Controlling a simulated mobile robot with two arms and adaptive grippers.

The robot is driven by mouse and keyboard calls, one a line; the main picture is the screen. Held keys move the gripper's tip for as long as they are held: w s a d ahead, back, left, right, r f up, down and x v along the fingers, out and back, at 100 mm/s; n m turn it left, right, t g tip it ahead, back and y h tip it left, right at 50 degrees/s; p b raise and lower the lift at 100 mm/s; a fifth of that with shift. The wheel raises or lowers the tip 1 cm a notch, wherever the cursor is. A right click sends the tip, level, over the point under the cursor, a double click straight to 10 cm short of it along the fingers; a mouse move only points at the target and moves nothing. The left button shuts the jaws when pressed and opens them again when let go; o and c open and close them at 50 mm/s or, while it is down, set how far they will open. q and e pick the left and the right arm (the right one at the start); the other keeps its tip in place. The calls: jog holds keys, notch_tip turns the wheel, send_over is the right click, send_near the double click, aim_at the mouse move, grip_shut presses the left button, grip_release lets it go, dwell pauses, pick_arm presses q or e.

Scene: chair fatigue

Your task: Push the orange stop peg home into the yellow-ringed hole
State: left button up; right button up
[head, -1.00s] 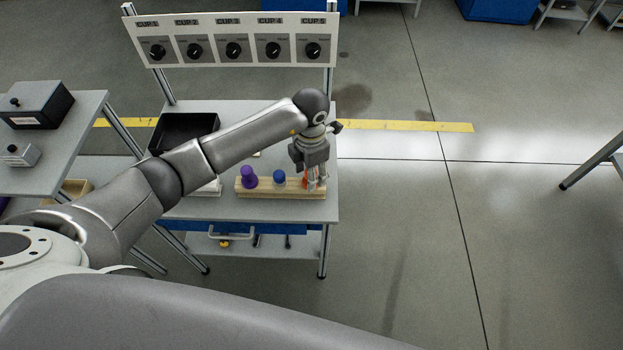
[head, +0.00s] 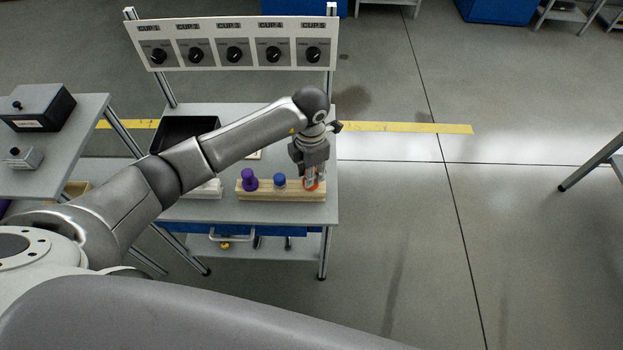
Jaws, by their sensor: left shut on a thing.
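The orange stop peg (head: 313,185) is at the right end of a light wooden block (head: 290,195) on the grey bench. My left gripper (head: 312,181) points down over that end, with its fingers shut on the orange peg. The fingers cover much of the peg, and the yellow-ringed hole cannot be made out. I cannot tell how deep the peg sits. A purple peg (head: 249,180) and a blue peg (head: 279,181) stand in the same block to the left. My right gripper is not in view.
A panel with several cup dials (head: 235,45) stands at the back of the bench. A black tray (head: 172,134) lies behind my left arm. A side table (head: 60,150) with boxes stands at the left.

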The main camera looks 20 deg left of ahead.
pick_arm(q)
jog(key=shift+r+p, duration=0.8)
jog(key=shift+r, duration=0.6)
jog(key=shift+r, duration=0.1)
jog(key=shift+r+p, duration=1.3)
jog(key=shift+r, duration=0.65)
